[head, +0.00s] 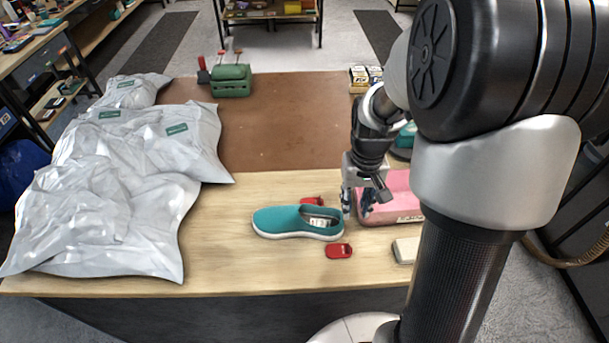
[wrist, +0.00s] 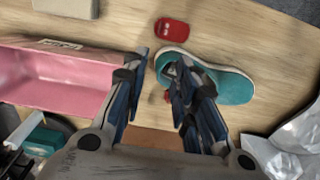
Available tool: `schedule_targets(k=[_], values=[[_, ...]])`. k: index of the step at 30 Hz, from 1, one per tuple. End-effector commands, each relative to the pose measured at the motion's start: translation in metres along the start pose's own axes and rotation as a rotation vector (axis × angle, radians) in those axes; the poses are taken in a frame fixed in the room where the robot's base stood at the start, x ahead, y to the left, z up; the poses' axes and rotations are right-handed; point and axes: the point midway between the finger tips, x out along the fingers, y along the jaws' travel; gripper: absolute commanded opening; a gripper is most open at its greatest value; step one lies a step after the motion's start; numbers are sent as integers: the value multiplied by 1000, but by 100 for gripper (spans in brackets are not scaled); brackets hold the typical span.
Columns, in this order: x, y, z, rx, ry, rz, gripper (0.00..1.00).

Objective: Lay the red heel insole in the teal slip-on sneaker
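The teal slip-on sneaker (head: 275,221) lies on the wooden table, its opening toward the right; it also shows in the wrist view (wrist: 232,84). One red heel insole (head: 338,251) lies flat in front of the shoe and shows whole in the wrist view (wrist: 172,31). A second red piece (head: 312,201) lies behind the shoe, partly hidden by it; in the wrist view only a bit shows between my fingers. My gripper (head: 356,207) is open and empty, just right of the shoe, above the table; its spread fingers (wrist: 160,68) partly cover the shoe in the wrist view.
A pink tray (head: 392,218) stands close to the right of my gripper. A beige block (head: 405,250) lies at the front right. Grey plastic bags (head: 125,200) fill the left side. A green box (head: 231,80) stands at the back. The brown mat (head: 280,125) is mostly clear.

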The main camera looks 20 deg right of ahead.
Motion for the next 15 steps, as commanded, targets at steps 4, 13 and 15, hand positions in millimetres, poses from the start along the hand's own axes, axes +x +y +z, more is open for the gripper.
schedule_targets(k=[4, 13, 15], values=[[16, 3, -1, 7, -11, -1, 27], [81, 3, 0, 5, -13, -1, 27], [95, 3, 0, 5, -13, -1, 27]])
